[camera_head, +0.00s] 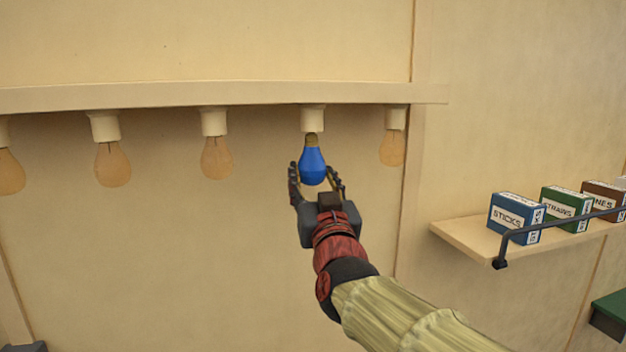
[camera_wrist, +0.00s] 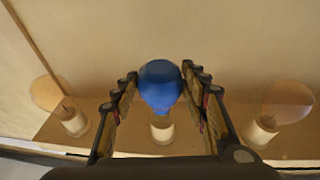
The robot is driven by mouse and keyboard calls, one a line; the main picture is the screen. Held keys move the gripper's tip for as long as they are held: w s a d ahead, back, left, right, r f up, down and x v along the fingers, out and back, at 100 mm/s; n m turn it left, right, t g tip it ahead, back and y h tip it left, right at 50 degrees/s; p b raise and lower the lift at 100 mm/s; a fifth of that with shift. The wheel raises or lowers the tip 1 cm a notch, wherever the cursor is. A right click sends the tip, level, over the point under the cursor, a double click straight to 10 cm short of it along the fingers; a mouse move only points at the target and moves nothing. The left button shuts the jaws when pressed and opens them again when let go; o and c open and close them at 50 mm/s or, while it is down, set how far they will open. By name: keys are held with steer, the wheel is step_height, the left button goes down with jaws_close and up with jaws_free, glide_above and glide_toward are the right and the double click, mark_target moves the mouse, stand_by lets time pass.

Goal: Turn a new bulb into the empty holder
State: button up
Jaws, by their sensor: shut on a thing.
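A blue bulb (camera_head: 312,164) stands upright, brass base up, directly under a white holder (camera_head: 313,119) on the underside of the rail. Its base meets the holder's mouth; I cannot tell how far it is inside. My gripper (camera_head: 316,180) is shut on the blue bulb from below, one finger on each side of the glass. In the wrist view the blue bulb (camera_wrist: 160,84) sits between the fingers (camera_wrist: 160,100), with the white holder (camera_wrist: 162,130) beyond it.
Pale orange bulbs hang in the neighbouring holders, one to the left (camera_head: 216,157) and one to the right (camera_head: 392,148). The cream rail (camera_head: 200,95) runs above. A shelf (camera_head: 465,236) with boxes, including a blue one (camera_head: 515,217), is at the right.

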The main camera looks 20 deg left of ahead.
steer(key=shift+r+p, duration=0.35)
steer(key=shift+r, duration=0.9)
stand_by(1.9)
steer(key=shift+f+b, duration=0.3)
steer(key=shift+b, duration=0.35)
stand_by(1.2)
steer(key=shift+r, duration=0.3)
stand_by(0.8)
steer(key=shift+a+r+p, duration=0.1)
steer(key=shift+r+p, duration=0.05)
steer(key=shift+p, duration=0.55)
steer(key=m+t+h+p, duration=0.1)
steer(key=h+p, duration=0.2)
steer(key=p, duration=0.1)
steer(key=m+t+h+p, duration=0.1)
steer(key=m+h+p, duration=0.1)
steer(key=h+p, duration=0.1)
steer(key=shift+a+p, duration=0.15)
steer(key=shift+p, duration=0.55)
steer(key=shift+a+m+h+p, duration=0.1)
steer(key=shift+m+h+p, duration=0.2)
steer(key=shift+m+p, duration=0.15)
